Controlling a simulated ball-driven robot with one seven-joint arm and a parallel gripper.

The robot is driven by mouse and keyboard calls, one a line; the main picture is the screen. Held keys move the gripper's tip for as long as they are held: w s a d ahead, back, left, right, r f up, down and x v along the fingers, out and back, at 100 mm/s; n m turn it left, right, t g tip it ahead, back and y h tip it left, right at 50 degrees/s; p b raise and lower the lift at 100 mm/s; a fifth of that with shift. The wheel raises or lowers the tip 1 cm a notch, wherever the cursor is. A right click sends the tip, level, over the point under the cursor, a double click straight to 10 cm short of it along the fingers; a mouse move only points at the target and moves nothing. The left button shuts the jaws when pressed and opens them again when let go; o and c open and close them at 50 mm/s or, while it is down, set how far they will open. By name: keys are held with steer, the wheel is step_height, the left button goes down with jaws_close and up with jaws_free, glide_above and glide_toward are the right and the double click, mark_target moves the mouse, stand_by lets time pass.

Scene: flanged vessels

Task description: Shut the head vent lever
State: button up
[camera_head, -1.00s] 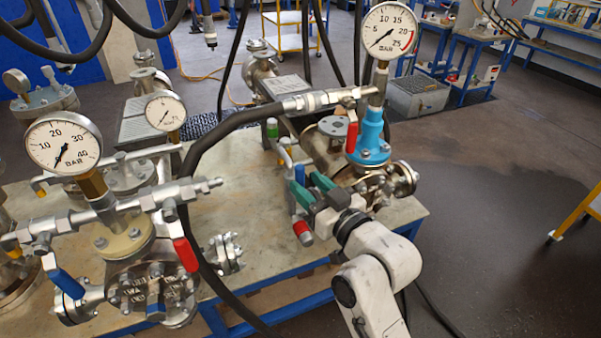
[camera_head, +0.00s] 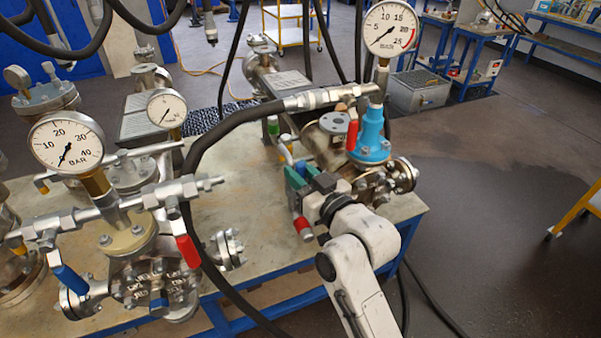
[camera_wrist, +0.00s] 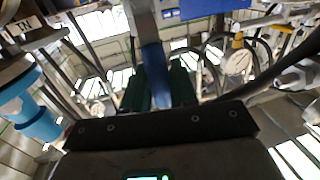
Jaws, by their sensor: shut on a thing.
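My gripper (camera_head: 298,183), with green fingers, is at the near left side of the blue-topped vessel (camera_head: 370,140). It is shut on a blue lever (camera_wrist: 155,75), which stands between the green fingers in the wrist view. In the head view the fingers mostly hide this lever. A slim metal pipe with a green-capped fitting (camera_head: 273,127) rises just behind the fingers, and a red-ended fitting (camera_head: 303,228) sits just below them. The picture does not make clear how far the held lever is turned.
A red lever (camera_head: 351,135) hangs beside the blue vessel top under a pressure gauge (camera_head: 390,28). A black hose (camera_head: 205,140) arches across the bench (camera_head: 265,235). The left manifold carries another red lever (camera_head: 187,250) and a blue lever (camera_head: 70,282).

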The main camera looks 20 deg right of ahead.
jaws_close()
steer(key=shift+a, duration=0.1)
steer(key=a+f+n+g+h, duration=0.1)
steer(key=a+f+n, duration=0.2)
steer(key=n, duration=0.5)
steer(key=a+f+n+h+b, duration=0.1)
steer(key=a+f+n+h, duration=0.1)
steer(key=a+f+n, duration=0.2)
steer(key=shift+a+f+n+g, duration=0.2)
steer(key=shift+f+n+g, duration=0.15)
steer(key=shift+n, duration=1.55)
steer(key=o, duration=0.6)
jaws_free()
steer(key=shift+o, duration=0.2)
steer(key=s+r+b, duration=0.1)
steer(key=s+r, duration=0.1)
steer(key=s, duration=0.8)
steer(key=shift+s, duration=0.35)
